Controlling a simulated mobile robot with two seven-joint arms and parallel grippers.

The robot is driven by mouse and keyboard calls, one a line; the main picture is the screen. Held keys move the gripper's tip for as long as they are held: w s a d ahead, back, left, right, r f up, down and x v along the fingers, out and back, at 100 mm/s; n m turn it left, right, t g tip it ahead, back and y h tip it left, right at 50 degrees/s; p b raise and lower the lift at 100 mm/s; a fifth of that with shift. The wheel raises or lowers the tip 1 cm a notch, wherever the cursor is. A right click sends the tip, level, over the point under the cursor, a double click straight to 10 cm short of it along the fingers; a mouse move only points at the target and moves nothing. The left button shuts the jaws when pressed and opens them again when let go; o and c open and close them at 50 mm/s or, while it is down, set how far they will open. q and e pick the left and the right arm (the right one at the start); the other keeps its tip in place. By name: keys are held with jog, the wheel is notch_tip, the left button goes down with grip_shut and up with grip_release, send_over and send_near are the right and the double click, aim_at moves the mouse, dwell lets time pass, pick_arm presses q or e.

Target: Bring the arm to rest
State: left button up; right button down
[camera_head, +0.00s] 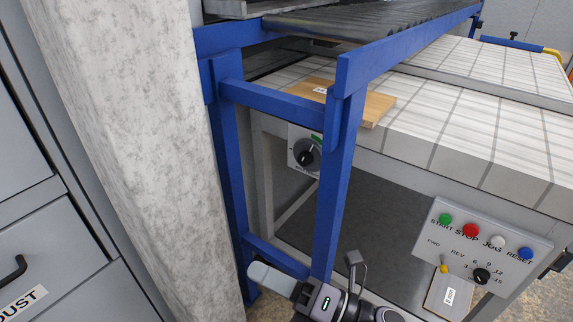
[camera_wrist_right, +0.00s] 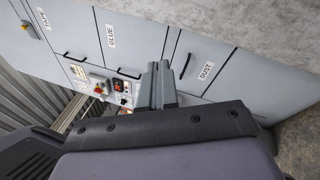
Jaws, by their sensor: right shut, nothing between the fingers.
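My right gripper (camera_head: 272,279) shows at the bottom middle of the head view, in front of the blue frame's lower part. Its pale fingers point left and it holds nothing. In the right wrist view the gripper's fingers (camera_wrist_right: 158,85) are together, pointing toward a grey cabinet. A wooden board (camera_head: 376,107) with a small white label lies on the white tiled surface behind the blue frame, apart from the gripper. My left gripper is in neither view.
A blue metal frame (camera_head: 340,170) carries a ribbed dark conveyor (camera_head: 360,20). A concrete pillar (camera_head: 130,120) stands left of it. A control panel (camera_head: 485,243) with coloured buttons sits at the right. Grey cabinets (camera_wrist_right: 215,50) with labels fill much of the wrist view.

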jog(key=w+d+f+m+t+h, duration=0.1)
jog(key=d+f+m+t+h, duration=0.45)
jog(key=m, duration=0.55)
jog(key=w+d+f+m+t+h, duration=0.2)
jog(key=d+f+m+h, duration=0.2)
jog(key=d+m+h, duration=0.55)
jog(key=s+d+f+m+g+h, duration=0.1)
jog(key=s+d+f+m+g, duration=0.5)
jog(key=s+f+m, duration=0.6)
notch_tip(320, 180, up, 11)
jog(key=w+d+m+p, duration=0.1)
jog(key=d+p, duration=0.1)
jog(key=p, duration=1)
jog(key=shift+w+d+f+t+h, duration=0.15)
jog(key=shift+t+h, duration=0.15)
jog(key=shift+t, duration=0.15)
